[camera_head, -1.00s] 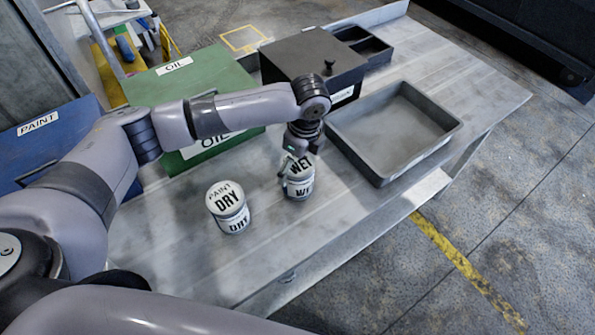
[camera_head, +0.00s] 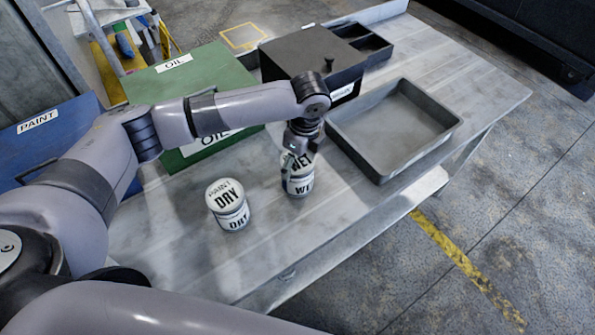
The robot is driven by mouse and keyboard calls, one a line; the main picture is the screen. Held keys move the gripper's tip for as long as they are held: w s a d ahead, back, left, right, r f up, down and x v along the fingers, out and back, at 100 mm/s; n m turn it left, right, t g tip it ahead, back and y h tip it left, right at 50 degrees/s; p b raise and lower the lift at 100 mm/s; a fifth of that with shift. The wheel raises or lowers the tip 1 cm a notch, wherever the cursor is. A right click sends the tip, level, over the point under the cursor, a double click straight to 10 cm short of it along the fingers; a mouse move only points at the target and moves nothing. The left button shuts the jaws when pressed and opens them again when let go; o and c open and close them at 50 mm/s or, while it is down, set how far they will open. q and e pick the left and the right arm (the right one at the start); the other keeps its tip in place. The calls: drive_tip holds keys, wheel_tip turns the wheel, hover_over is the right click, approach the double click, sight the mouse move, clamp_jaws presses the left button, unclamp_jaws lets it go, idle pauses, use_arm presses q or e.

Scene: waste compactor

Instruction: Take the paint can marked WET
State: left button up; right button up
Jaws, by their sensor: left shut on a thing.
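The white paint can marked WET (camera_head: 299,186) stands upright near the middle of the table, or very close to its top; I cannot tell whether it is lifted. My left gripper (camera_head: 296,163) is shut on the WET can from above and behind, and its fingers hide part of the lid. The white paint can marked DRY (camera_head: 229,208) stands upright on the table to the left, apart from the gripper. My right gripper is out of view.
An empty grey tray (camera_head: 450,128) lies right of the WET can. A green OIL box (camera_head: 195,75) and a dark box with a knob (camera_head: 300,55) stand behind. A blue PAINT box (camera_head: 60,125) is at the left. The table (camera_head: 190,260) is clear in front.

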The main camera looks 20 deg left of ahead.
use_arm(q)
drive_tip(key=c, duration=0.8)
drive_tip(key=shift+r, duration=0.2)
